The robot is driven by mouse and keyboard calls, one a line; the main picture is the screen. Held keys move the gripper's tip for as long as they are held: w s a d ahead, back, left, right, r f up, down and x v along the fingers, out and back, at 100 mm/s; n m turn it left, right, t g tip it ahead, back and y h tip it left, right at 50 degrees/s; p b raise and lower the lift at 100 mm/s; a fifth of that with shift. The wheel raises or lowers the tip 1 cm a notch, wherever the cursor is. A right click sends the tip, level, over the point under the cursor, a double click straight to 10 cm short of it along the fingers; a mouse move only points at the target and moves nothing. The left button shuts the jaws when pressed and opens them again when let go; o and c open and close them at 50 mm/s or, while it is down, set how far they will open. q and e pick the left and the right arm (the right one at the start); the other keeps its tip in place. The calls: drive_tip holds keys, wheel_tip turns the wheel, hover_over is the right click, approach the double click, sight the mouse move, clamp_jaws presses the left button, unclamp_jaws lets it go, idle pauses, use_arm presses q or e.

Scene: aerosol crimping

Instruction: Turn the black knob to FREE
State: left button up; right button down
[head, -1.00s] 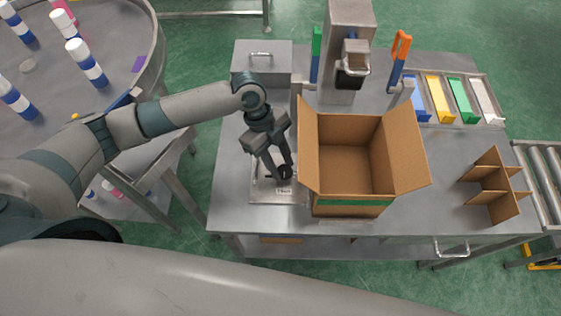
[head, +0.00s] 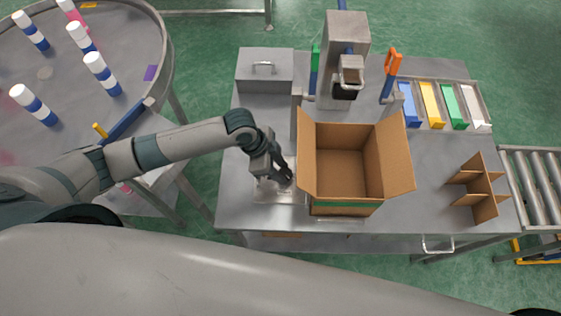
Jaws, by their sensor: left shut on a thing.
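My left gripper (head: 284,177) reaches down from the left arm onto a small pale panel (head: 268,197) on the steel bench, just left of the open cardboard box. Its dark fingers are shut on the black knob at the panel's upper right. The knob is almost wholly hidden by the fingers, so I cannot tell which way it points. The panel's markings are too small to read. My right gripper is not in view.
The open cardboard box (head: 341,208) stands close to the right of my left gripper. Behind are a grey lidded box (head: 265,72) and a press (head: 347,45). A cardboard divider (head: 484,190) stands at right. A round table (head: 60,75) with several bottles is at left.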

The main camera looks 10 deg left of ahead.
use_arm(q)
drive_tip(key=shift+s+d+r+n+t+p, duration=0.1)
drive_tip(key=shift+r+n+t+p, duration=0.1)
drive_tip(key=shift+n+p, duration=0.3)
drive_tip(key=shift+s+r+n+t+p, duration=0.1)
drive_tip(key=shift+n+t+p, duration=0.1)
drive_tip(key=shift+n+p, duration=0.25)
drive_tip(key=shift+d+f+n+t+p, duration=0.1)
drive_tip(key=shift+n+t+p, duration=0.25)
drive_tip(key=shift+n, duration=0.6)
drive_tip(key=n, duration=0.1)
drive_tip(key=n+t+y, duration=0.1)
drive_tip(key=shift+s+d+f+n, duration=0.1)
drive_tip(key=shift+s+f+n, duration=0.1)
drive_tip(key=shift+n, duration=0.1)
drive_tip(key=shift+d+n+t+y, duration=0.1)
drive_tip(key=shift+n+t+y, duration=0.2)
drive_tip(key=shift+n, duration=0.7)
drive_tip(key=shift+d+n+t+y, duration=0.1)
drive_tip(key=shift+n+y, duration=0.3)
drive_tip(key=shift+n, duration=0.6)
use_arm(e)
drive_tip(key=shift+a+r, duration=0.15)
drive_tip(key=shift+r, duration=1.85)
use_arm(q)
drive_tip(key=shift+a, duration=0.1)
drive_tip(key=o, duration=1.1)
drive_tip(key=shift+s, duration=0.1)
drive_tip(key=shift+c, duration=0.2)
drive_tip(key=shift+r, duration=0.15)
